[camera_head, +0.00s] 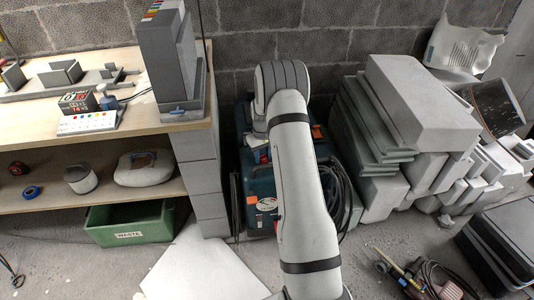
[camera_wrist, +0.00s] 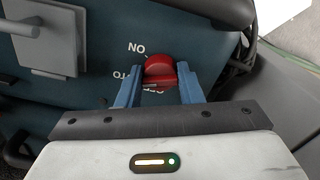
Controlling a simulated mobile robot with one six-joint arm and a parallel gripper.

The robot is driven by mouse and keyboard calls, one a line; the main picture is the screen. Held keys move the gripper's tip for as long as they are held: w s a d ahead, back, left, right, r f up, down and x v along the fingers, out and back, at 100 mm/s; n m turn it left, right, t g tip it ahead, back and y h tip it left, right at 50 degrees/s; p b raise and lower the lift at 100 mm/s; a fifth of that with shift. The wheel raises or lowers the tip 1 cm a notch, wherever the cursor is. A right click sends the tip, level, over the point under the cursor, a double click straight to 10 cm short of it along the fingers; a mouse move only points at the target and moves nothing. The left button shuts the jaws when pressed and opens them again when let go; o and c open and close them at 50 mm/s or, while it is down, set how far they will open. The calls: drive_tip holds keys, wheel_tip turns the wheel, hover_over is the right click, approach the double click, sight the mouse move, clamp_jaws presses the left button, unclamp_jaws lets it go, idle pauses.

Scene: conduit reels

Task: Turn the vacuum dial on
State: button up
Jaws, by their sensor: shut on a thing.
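The vacuum is a dark teal machine (camera_head: 262,190) on the floor, partly hidden behind my arm in the head view. Its blue panel (camera_wrist: 95,85) fills much of the wrist view. The red dial (camera_wrist: 160,68) sits on that panel. Upside-down white letters beside it read ON, part of AUTO, and OFF, partly covered. My gripper (camera_wrist: 158,86) has its two blue fingers on either side of the dial and is shut on it. Which label the dial points at cannot be told. In the head view my arm hides the gripper and the dial.
A workbench (camera_head: 135,137) stands left, with a green WASTE bin (camera_head: 130,222) under it. Stacked grey blocks (camera_head: 410,110) stand right of the vacuum. Black hose (camera_head: 340,195) hangs beside the vacuum. A dark case (camera_head: 495,240) and tools lie at the lower right.

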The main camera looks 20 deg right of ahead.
sight(263, 155)
drive_tip(key=m, duration=0.5)
drive_tip(key=shift+w+a+p, duration=0.1)
drive_tip(key=shift+p, duration=0.3)
drive_tip(key=m, duration=0.4)
drive_tip(key=shift+m, duration=0.5)
drive_tip(key=shift+d, duration=0.25)
drive_tip(key=o, duration=1)
drive_tip(key=shift+a, duration=0.1)
drive_tip(key=shift+r, duration=0.1)
wheel_tip(263, 155, up, 8)
drive_tip(key=shift+f+p, duration=0.25)
drive_tip(key=shift+p, duration=0.7)
